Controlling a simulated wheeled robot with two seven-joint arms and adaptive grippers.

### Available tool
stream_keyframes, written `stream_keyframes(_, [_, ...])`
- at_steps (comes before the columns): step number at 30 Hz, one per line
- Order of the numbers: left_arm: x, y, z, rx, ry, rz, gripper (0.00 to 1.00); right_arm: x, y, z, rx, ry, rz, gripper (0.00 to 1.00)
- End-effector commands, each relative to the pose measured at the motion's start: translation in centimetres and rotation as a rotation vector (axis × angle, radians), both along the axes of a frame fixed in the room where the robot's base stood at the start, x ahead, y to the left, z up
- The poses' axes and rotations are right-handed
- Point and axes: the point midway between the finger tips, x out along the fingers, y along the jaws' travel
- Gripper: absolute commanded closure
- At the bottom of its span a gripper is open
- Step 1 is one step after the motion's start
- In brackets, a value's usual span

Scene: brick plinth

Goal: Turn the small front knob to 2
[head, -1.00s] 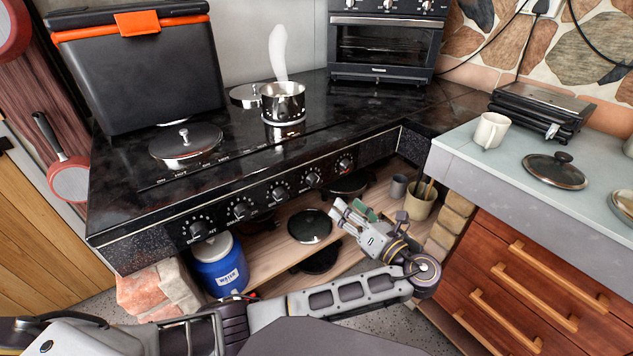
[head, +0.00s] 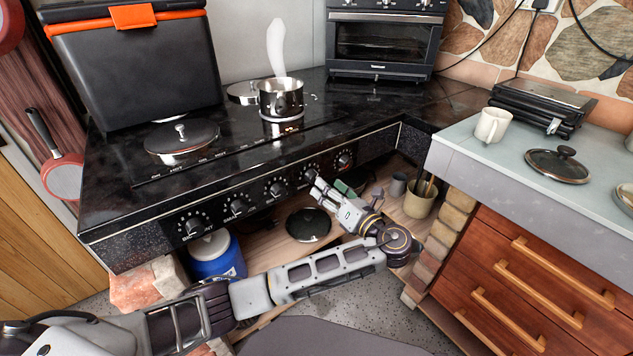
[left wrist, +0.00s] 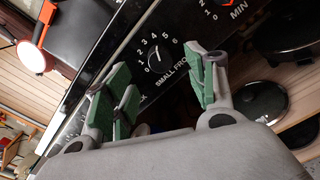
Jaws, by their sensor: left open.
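The small front knob (left wrist: 153,57) is a dark round dial on the black stove front, with white numbers from 0 to 6 around it and the label "SMALL FRO…" partly hidden. I cannot clearly tell its pointer setting. In the head view the small front knob (head: 309,173) is beside the rightmost knob. My left gripper (head: 317,188) is just below and in front of it. In the left wrist view my left gripper (left wrist: 160,78) is open and empty, its green-padded fingers on either side of the knob's line of sight, apparently short of the dial. My right gripper is out of view.
The MIN knob (head: 344,160) is close on the right, and other knobs (head: 277,190) run to the left. A steel pot (head: 281,98) stands on the cooktop. Below are a shelf with a dark lid (head: 308,225), a blue container (head: 217,260) and a utensil pot (head: 420,199).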

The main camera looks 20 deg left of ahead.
Motion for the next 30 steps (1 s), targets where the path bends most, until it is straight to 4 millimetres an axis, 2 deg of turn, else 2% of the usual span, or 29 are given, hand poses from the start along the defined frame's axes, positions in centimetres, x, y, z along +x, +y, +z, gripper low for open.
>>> stream_keyframes(10, [2.7, 3.5, -0.1, 0.001, -0.001, 0.0, 0.44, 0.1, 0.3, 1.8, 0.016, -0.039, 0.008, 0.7])
stream_keyframes(15, [3.5, 4.6, -0.1, 0.002, 0.0, 0.0, 0.44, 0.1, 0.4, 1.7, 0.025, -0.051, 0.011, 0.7])
stream_keyframes(27, [3.9, 5.0, 0.0, 0.0, 0.0, 0.0, 0.44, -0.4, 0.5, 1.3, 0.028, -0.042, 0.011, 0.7])
stream_keyframes(28, [3.9, 5.0, 0.0, 0.0, 0.0, 0.0, 0.45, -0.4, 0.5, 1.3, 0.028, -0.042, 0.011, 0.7])
stream_keyframes(30, [3.9, 5.0, 0.0, 0.0, 0.0, 0.0, 0.54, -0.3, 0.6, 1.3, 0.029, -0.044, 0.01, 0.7])
